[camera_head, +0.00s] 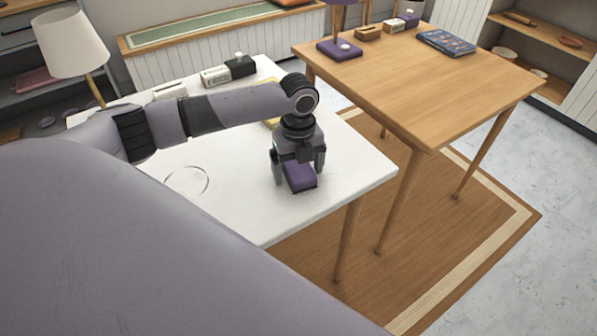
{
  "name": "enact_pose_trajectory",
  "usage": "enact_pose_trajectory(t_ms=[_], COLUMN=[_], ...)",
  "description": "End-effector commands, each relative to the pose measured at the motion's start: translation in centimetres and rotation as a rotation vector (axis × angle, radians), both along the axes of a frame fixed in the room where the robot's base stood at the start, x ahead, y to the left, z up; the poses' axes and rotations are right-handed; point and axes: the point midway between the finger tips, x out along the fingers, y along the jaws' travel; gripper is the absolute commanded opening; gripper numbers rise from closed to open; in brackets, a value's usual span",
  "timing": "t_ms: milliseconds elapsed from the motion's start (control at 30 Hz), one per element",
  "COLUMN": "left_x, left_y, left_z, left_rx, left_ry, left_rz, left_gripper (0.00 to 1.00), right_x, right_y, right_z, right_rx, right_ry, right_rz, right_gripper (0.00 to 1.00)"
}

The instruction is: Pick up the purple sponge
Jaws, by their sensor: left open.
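The purple sponge (300,178) lies on the white table (352,172), near its right front part. My left gripper (299,176) points down right over the sponge, with its fingers apart on either side of it. I cannot tell whether the fingers touch the sponge. The far part of the sponge is hidden under the gripper. My right gripper is not in view.
A thin ring-shaped item (207,180) lies on the white table left of the sponge. Small boxes (240,66) and a lamp (70,45) stand toward its back and left. A higher wooden table (420,85) with a book (446,42) stands to the right.

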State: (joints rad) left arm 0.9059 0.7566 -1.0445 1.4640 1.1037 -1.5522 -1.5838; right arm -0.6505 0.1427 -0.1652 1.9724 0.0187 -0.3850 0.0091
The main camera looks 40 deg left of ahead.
Motion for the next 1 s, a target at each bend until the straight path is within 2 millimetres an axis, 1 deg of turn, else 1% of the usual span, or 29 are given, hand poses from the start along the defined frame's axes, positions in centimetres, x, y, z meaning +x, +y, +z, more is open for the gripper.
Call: enact_pose_trajectory(t_ms=[167,267,300,333,367,633,767,867,967,1000], left_x=[0.0,0.0,0.0,0.0,0.0,0.0,0.1,0.1,0.1,0.1], left_y=[0.0,0.0,0.0,0.0,0.0,0.0,0.0,0.0,0.0,0.0], left_z=[0.0,0.0,0.0,0.0,0.0,0.1,0.7,1.7,3.3,4.3], left_rx=[0.000,0.000,0.000,0.000,0.000,-0.001,-0.001,-0.002,-0.001,-0.002], left_ry=[0.000,0.000,0.000,0.000,0.000,-0.001,-0.002,-0.002,-0.003,-0.005], left_rz=[0.000,0.000,0.000,0.000,0.000,0.000,0.000,0.000,-0.001,0.000], left_gripper=[0.92,0.62,0.49,0.39,0.37,0.37,0.37,0.37,0.37,0.37], right_x=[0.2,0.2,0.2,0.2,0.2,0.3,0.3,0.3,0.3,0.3], right_y=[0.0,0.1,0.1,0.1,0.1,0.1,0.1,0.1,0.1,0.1], right_z=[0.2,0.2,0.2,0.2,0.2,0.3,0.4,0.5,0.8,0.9], right_rx=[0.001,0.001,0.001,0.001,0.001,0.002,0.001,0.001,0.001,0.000], right_ry=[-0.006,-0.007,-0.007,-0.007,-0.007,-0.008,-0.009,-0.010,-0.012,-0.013], right_rz=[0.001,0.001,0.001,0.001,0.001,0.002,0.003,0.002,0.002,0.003], right_gripper=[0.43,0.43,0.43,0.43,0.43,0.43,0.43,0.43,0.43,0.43])
